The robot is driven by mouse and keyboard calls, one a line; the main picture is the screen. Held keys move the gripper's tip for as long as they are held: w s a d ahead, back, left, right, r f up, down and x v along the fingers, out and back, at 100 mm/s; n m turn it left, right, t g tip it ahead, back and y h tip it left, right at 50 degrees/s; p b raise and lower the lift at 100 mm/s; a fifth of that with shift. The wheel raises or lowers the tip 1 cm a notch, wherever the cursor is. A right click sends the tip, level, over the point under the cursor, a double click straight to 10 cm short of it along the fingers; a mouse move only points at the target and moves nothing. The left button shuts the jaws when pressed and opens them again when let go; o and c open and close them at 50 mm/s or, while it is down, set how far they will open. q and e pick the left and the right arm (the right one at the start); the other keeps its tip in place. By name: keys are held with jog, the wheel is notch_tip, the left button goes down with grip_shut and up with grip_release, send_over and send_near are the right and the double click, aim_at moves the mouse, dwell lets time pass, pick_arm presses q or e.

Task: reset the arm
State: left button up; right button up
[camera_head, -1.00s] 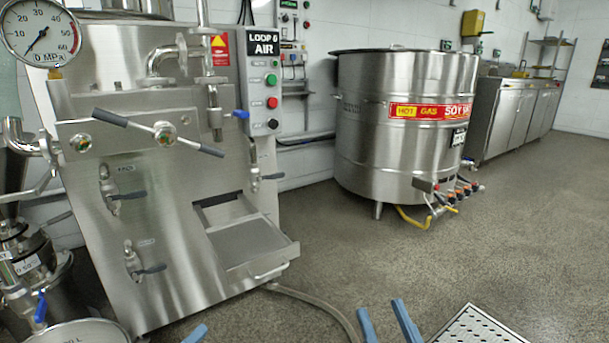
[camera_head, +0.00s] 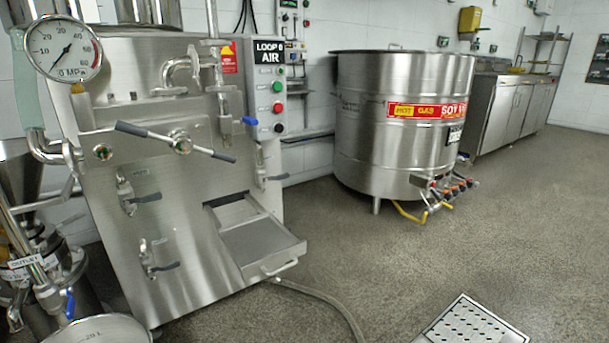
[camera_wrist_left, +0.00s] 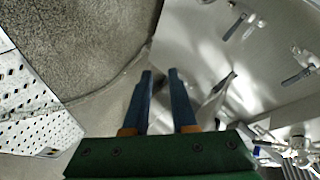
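My left gripper (camera_wrist_left: 160,100) shows in the left wrist view, with its two blue fingers apart and nothing visible between them. The steel machine (camera_wrist_left: 215,45) with its lever handles is beyond and to the right of the fingers there. Neither gripper shows in the head view. My right gripper is in no current view. In the head view the steel mill (camera_head: 180,200) stands at the left, with a pressure gauge (camera_head: 63,48), a two-armed handle (camera_head: 178,143) and a pulled-out tray (camera_head: 262,248).
A large steel vat (camera_head: 400,140) stands behind on the right, with valves and a yellow hose low down. A perforated plate (camera_head: 472,322) lies on the floor at front right. A round container (camera_head: 100,330) is at bottom left. Open floor (camera_head: 520,230) lies to the right.

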pick_arm(q)
jog(key=s+d+f+n+g+h+p, duration=0.1)
jog(key=s+d+f+n+g+p, duration=0.1)
jog(key=s+d+f+n+g, duration=0.45)
jog(key=s+d+f+n+g+h+p, duration=0.1)
jog(key=s+d+g, duration=0.15)
jog(key=s, duration=0.75)
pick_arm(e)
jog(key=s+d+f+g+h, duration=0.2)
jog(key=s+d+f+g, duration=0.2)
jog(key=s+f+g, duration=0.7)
pick_arm(q)
jog(key=s+a+r+g+p, duration=0.1)
jog(key=s+r+p, duration=0.6)
jog(key=p, duration=1.1)
jog(key=s+a+r+g+p, duration=0.1)
jog(key=s+r+p, duration=0.6)
jog(key=r+p, duration=0.7)
jog(key=a+p, duration=0.1)
jog(key=p, duration=0.4)
jog(key=shift+y, duration=0.4)
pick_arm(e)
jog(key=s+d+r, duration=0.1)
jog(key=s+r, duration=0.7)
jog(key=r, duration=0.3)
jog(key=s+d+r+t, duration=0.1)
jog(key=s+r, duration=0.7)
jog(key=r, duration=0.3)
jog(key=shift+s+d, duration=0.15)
